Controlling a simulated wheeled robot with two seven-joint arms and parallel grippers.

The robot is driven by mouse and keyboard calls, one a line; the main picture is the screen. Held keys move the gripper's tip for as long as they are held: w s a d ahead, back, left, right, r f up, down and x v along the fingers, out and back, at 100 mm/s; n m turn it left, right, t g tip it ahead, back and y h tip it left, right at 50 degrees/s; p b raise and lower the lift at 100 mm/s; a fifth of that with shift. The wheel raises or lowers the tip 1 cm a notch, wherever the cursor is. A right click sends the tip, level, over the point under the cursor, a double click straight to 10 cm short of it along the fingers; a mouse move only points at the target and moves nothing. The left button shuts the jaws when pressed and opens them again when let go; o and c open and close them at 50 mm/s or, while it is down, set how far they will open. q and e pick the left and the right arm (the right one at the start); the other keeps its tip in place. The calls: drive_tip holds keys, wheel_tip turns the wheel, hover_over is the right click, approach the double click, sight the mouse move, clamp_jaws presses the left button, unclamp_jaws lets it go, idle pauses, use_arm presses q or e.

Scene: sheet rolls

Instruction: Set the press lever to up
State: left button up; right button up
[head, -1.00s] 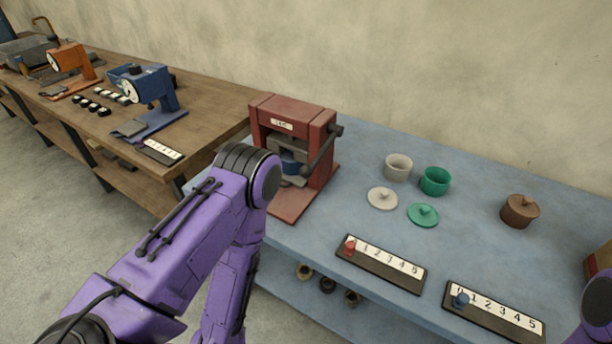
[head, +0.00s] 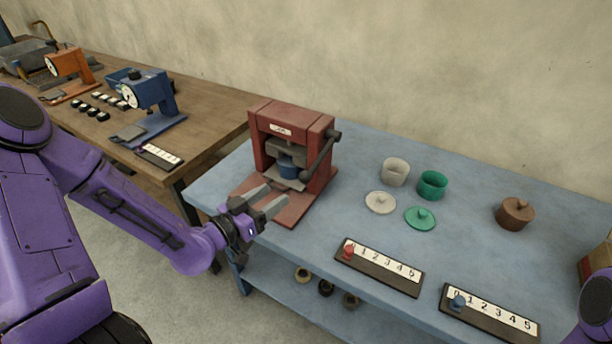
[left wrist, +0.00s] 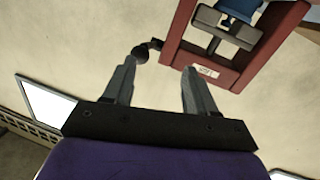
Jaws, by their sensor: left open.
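The red press (head: 290,122) stands at the left of the blue table, with a white label on its top beam and a blue cylinder (head: 290,160) inside its frame. Its dark lever (head: 322,158) is on the press's right side and slants down toward the front from a pivot near the top. My left gripper (head: 276,197) is open and empty in front of the press, low over its base and apart from the lever. In the left wrist view the press (left wrist: 222,72) shows beyond the fingers (left wrist: 160,70), with a dark knob (left wrist: 140,54) beside it. My right gripper is out of view.
A white cup (head: 394,172), a green cup (head: 432,185), two lids and a brown lidded pot (head: 515,213) stand right of the press. Two numbered slider boards (head: 378,268) (head: 490,312) lie along the front edge. A wooden table (head: 205,110) stands at left.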

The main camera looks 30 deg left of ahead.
sight(303, 180)
use_arm(q)
drive_tip(key=w+d+m, duration=0.1)
drive_tip(key=w, duration=0.2)
drive_tip(key=w+d+m+h+p, duration=0.1)
drive_tip(key=w+d, duration=0.1)
drive_tip(key=w, duration=0.1)
drive_tip(key=w+d+m, duration=0.1)
drive_tip(key=w+d, duration=0.1)
drive_tip(key=w, duration=0.1)
drive_tip(key=shift+w+d+r+h, duration=0.15)
drive_tip(key=shift+w+r+h, duration=0.15)
drive_tip(key=shift+w+r, duration=0.1)
clamp_jaws()
